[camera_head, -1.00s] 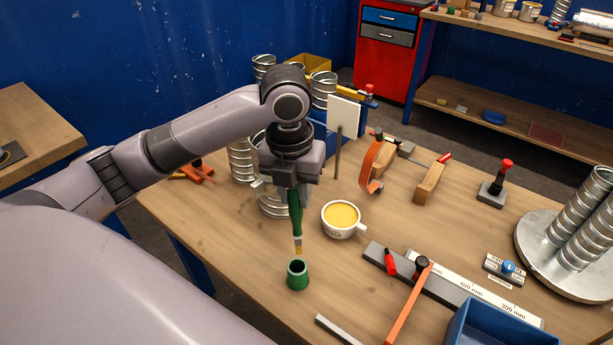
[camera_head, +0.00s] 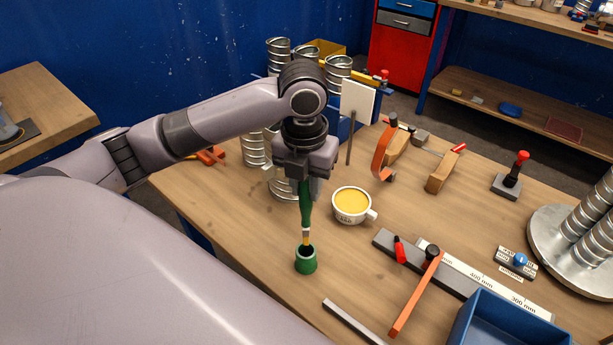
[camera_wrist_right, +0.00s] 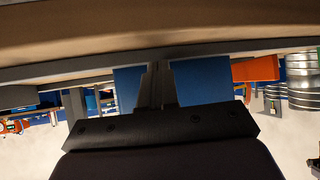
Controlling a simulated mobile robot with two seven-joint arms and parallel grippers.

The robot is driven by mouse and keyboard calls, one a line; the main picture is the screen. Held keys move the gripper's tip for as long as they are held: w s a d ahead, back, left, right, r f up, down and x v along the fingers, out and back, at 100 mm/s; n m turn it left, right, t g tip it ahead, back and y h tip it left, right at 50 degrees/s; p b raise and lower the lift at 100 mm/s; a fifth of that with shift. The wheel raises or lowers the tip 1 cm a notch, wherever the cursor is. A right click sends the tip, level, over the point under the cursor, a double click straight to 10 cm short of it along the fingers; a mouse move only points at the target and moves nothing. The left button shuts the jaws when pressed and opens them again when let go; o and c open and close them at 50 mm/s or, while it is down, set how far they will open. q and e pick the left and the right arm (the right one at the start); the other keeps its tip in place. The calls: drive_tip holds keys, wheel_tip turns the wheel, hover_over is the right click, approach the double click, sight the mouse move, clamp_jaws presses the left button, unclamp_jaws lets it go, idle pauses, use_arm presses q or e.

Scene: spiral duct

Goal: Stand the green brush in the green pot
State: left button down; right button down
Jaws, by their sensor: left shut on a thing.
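In the head view the green brush (camera_head: 306,210) hangs upright, bristles down, from my left gripper (camera_head: 304,183), which is shut on its handle. The green pot (camera_head: 306,264) stands on the workbench directly below. The bristle end overlaps the pot's dark mouth in the picture; I cannot tell how far inside it is. My right gripper (camera_wrist_right: 157,85) shows only in the right wrist view, under a wooden surface, with neither brush nor pot in sight there. Its finger gap is unclear.
A cup of yellow paint (camera_head: 351,203) stands right of the brush. Spiral ducts (camera_head: 254,150) stand behind my left gripper. A grey bar (camera_head: 352,322), a steel ruler (camera_head: 486,283) and a blue bin (camera_head: 507,325) lie to the front right. The bench (camera_head: 235,235) left of the pot is bare.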

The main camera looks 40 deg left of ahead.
sight(307, 218)
use_arm(q)
drive_tip(key=shift+f+b, duration=0.3)
drive_tip(key=shift+f, duration=1.05)
use_arm(e)
drive_tip(key=shift+f, duration=0.5)
use_arm(q)
drive_tip(key=shift+r, duration=0.1)
use_arm(e)
drive_tip(key=shift+r, duration=0.25)
use_arm(q)
drive_tip(key=shift+p, duration=0.65)
use_arm(e)
drive_tip(key=shift+r, duration=0.45)
use_arm(q)
drive_tip(key=shift+p, duration=0.4)
use_arm(e)
drive_tip(key=shift+r, duration=0.4)
